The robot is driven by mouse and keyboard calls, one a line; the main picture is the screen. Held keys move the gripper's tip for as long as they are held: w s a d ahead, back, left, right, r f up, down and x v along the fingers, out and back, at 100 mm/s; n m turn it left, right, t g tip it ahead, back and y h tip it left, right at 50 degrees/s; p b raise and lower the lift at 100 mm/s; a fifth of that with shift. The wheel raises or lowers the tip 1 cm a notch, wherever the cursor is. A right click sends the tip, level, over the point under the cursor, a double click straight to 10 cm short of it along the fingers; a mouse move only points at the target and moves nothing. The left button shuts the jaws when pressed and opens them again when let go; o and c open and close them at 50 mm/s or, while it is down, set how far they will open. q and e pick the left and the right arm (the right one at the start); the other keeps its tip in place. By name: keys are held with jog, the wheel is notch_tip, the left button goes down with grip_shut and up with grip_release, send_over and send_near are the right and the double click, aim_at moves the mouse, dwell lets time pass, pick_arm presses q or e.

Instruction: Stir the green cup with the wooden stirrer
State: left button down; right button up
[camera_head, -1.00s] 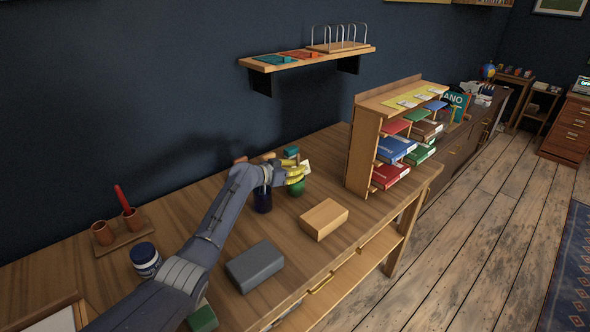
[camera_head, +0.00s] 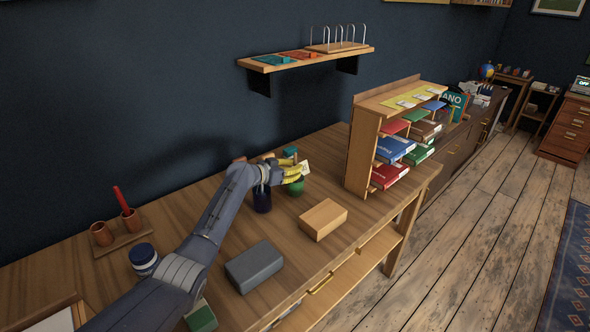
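The green cup (camera_head: 296,187) stands on the wooden table, near the wall side and left of the book rack. My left gripper (camera_head: 293,171), with yellow fingers, is right above the cup and covers part of its top. A small brown tip (camera_head: 296,158) shows just above the fingers. It may be the wooden stirrer, but it is too small to be sure. I cannot see inside the cup or whether the fingers are closed on anything. My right gripper is not in view.
A dark blue cup (camera_head: 262,200) stands just left of the green one, under my wrist. A teal object (camera_head: 290,152) is behind. A tan block (camera_head: 323,219) and a grey block (camera_head: 254,266) lie in front. The book rack (camera_head: 362,150) stands to the right.

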pick_arm(q)
jog(key=shift+r, duration=0.1)
jog(key=shift+r, duration=3.45)
jog(key=shift+r, duration=2.5)
